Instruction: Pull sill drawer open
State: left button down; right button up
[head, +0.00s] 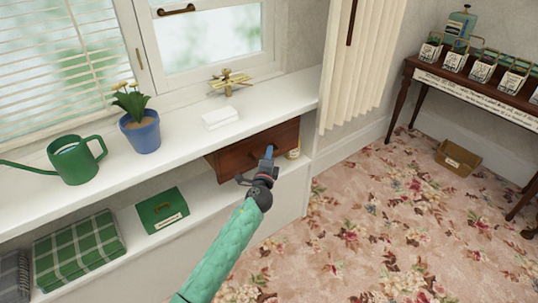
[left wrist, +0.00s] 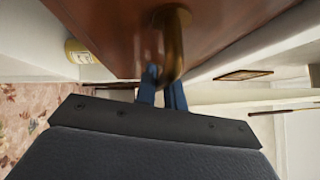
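The brown wooden sill drawer (head: 232,151) hangs under the white window sill in the head view, and its front fills the top of the left wrist view (left wrist: 110,30). Its curved brass handle (left wrist: 175,45) shows in the left wrist view; in the head view my gripper mostly hides it. My left gripper (head: 269,152) is at the drawer front. In the left wrist view its blue fingers (left wrist: 163,88) are close together at the handle's lower bend, with the bar between them. The exact contact is partly hidden by the handle. My right gripper is not in view.
A green box (head: 163,210) sits on the lower shelf. A small jar (head: 294,151) is beside the drawer. The carpet (head: 390,220) at right is mostly clear.

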pick_arm(q)
jog(key=shift+s, duration=0.1)
jog(key=s+d, duration=0.8)
jog(key=s, duration=0.3)
jog(key=shift+b, duration=0.35)
jog(key=shift+f, duration=0.1)
jog(key=c, duration=1.5)
grip_release()
jog(key=v, duration=0.8)
jog(key=shift+b, duration=0.3)
